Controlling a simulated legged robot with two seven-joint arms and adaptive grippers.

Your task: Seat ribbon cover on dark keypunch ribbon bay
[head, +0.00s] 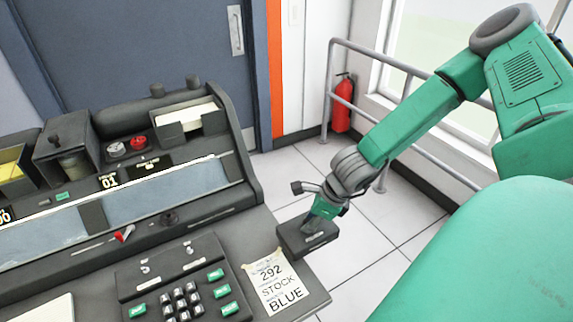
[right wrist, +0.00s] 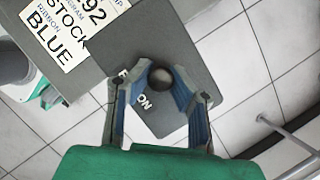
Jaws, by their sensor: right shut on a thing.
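The ribbon cover (head: 296,239) is a flat dark grey plate with a round knob, at the right edge of the desk in the head view. In the right wrist view the cover (right wrist: 180,38) carries partly hidden white lettering. My right gripper (head: 318,222) is above it; in the wrist view its fingers (right wrist: 157,82) are shut on the knob from both sides. The dark keypunch (head: 225,168) stands left of the cover. I cannot tell for certain which opening is its ribbon bay. My left gripper is not in view.
A paper note (head: 272,286) reading "292 STOCK BLUE" lies left of the cover. A keypad (head: 185,285) with green and dark keys is further left. A grey railing (head: 405,70) and a red fire extinguisher (head: 341,103) stand behind. Tiled floor (head: 385,225) is clear beyond the desk.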

